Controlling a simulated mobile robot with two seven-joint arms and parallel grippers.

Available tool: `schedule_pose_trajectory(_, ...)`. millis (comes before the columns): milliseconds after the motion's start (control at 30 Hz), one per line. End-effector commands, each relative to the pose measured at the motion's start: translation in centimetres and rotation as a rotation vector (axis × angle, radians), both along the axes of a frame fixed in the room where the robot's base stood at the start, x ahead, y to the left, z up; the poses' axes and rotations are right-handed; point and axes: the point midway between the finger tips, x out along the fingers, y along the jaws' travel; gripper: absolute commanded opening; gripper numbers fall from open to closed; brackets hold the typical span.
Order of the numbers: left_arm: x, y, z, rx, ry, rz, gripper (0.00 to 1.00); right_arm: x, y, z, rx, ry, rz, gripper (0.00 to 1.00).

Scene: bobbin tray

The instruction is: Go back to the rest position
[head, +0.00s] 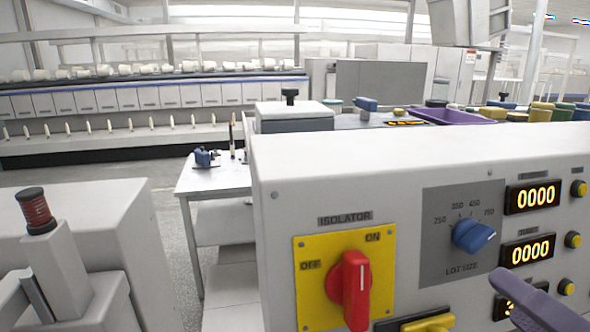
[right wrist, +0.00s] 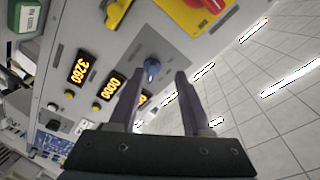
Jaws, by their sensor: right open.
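My right gripper (head: 514,292) shows at the lower right of the head view, in front of the panel of a white machine. In the right wrist view its two fingers (right wrist: 159,78) are apart, with nothing held between them. The blue lot size knob (right wrist: 151,70) appears in the gap between the fingertips, and I cannot tell how far off it is. The knob also shows in the head view (head: 474,236), its white mark turned to the right. My left gripper is not in view.
The white panel (head: 300,180) fills the right half. It bears a red isolator handle (head: 350,285) on a yellow plate, lit displays (head: 532,197) and yellow buttons. A white table (head: 215,178) stands behind it.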

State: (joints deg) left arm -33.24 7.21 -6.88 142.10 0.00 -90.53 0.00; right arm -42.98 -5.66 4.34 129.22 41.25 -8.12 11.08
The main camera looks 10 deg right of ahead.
Motion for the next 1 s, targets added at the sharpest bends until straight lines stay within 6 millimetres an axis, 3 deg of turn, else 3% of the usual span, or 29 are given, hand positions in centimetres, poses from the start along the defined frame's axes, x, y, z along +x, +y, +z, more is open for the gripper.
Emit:
schedule_pose_trajectory(100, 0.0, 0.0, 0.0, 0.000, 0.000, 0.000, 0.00, 0.0, 4.3, -1.7, -0.159, 0.137, 0.240, 0.49)
schedule_pose_trajectory(233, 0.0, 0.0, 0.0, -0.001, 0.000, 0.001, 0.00, -2.4, 7.2, -5.2, -0.404, 0.367, 0.507, 0.49)
schedule_pose_trajectory(367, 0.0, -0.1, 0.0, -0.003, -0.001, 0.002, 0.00, -5.6, 6.7, -8.0, -0.612, 0.597, 0.674, 0.49)
schedule_pose_trajectory(567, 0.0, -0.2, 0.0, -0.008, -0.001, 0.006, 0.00, -10.5, 2.8, -9.7, -0.852, 0.939, 0.793, 0.49)
schedule_pose_trajectory(633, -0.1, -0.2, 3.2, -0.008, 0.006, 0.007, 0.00, -11.0, 2.4, -6.4, -0.864, 0.971, 0.800, 0.49)
schedule_pose_trajectory(767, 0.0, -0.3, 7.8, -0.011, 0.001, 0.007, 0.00, -11.0, 2.5, -2.0, -0.860, 0.970, 0.799, 0.49)
schedule_pose_trajectory(1000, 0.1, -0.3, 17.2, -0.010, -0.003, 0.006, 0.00, -11.0, 2.5, 7.3, -0.857, 0.969, 0.799, 0.49)
